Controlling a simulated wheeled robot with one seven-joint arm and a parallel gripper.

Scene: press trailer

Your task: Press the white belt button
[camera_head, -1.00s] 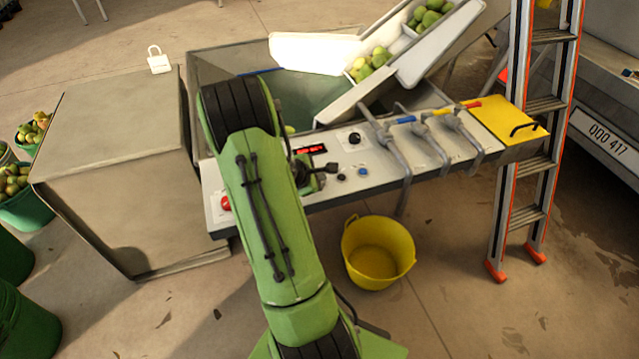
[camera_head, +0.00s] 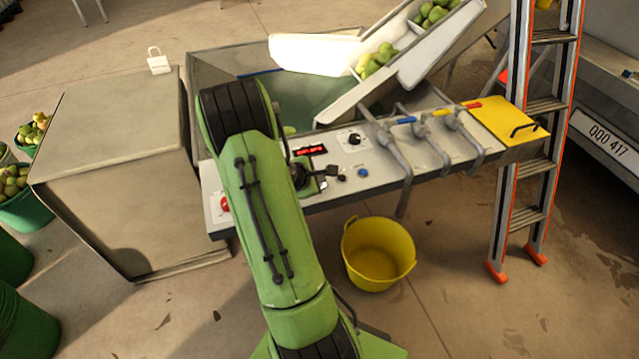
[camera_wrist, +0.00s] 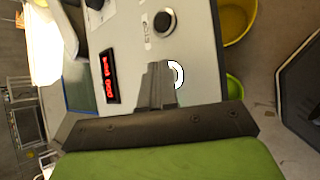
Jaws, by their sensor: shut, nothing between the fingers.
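The control panel (camera_head: 385,174) runs along the front of the press trailer. In the wrist view, a white round button (camera_wrist: 179,74) shows as a curved white edge on the panel, right beside my fingertips and partly hidden by them. My gripper (camera_wrist: 158,72) is shut and empty, with its tips over the panel between the red display (camera_wrist: 108,76) and the white button. I cannot tell whether the tips touch the button. In the head view my gripper (camera_head: 331,171) is low over the panel, and my arm hides part of it.
A black knob (camera_head: 354,139), a blue button (camera_head: 362,173) and a red button (camera_head: 224,204) sit on the panel. Levers (camera_head: 392,146) stand to the right. A yellow bucket (camera_head: 378,254) is on the floor below, and a ladder (camera_head: 532,140) stands at right.

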